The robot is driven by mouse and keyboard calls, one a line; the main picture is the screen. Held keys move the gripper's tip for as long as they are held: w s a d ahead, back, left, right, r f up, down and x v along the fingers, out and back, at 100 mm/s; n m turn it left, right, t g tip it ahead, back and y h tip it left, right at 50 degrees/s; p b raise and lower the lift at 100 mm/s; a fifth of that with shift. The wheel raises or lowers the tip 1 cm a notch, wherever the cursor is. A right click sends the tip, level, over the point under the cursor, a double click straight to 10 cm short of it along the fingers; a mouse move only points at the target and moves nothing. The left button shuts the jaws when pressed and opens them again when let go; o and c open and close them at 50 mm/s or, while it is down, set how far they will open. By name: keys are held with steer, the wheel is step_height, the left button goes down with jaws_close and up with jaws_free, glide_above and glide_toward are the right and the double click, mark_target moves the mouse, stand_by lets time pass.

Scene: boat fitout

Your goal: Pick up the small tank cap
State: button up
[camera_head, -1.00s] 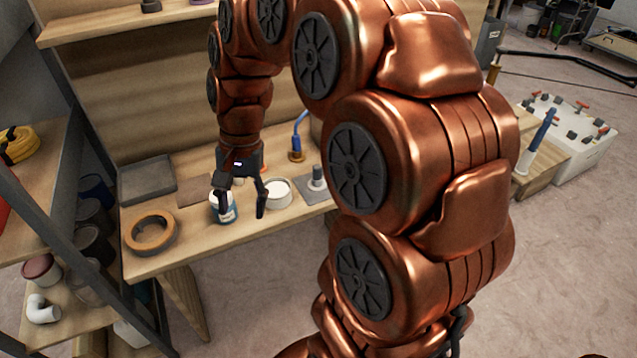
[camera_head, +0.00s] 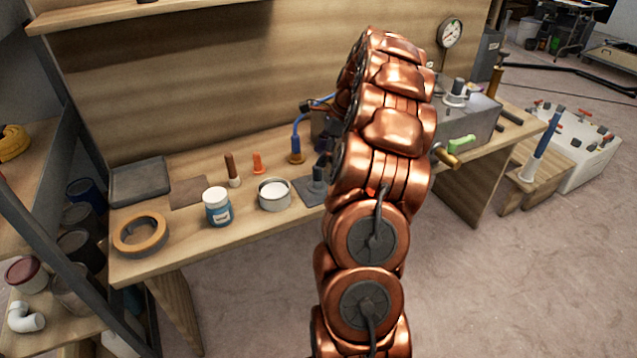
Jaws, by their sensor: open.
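I cannot surely identify the small tank cap. A grey box-like tank (camera_head: 478,118) stands on the bench right of my arm, with a dark-topped, pale-flanged fitting (camera_head: 457,92) on top that may be a cap. Another dark upright fitting (camera_head: 318,180) sits on a flat grey plate left of my arm. My gripper (camera_head: 324,142) shows only in part, as dark pieces at the arm's left edge above the bench. It is open; the arm hides most of it, and I see nothing held.
The wooden bench (camera_head: 190,240) holds a tape roll (camera_head: 141,236), a blue-and-white jar (camera_head: 217,207), an open round tin (camera_head: 274,195), an orange fitting (camera_head: 257,163) and a blue hose (camera_head: 297,138). A green-handled valve (camera_head: 461,143) sits at the tank's front.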

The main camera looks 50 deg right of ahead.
mark_target(314, 179)
steer(key=shift+s+d+x, duration=0.1)
steer(key=shift+d+x, duration=0.05)
steer(key=shift+x, duration=1.85)
steer(key=shift+s+d+x, duration=0.1)
steer(key=shift+d+x, duration=0.05)
steer(key=shift+x, duration=1.85)
steer(key=shift+f, duration=0.1)
steer(key=shift+c, duration=0.4)
jaws_close()
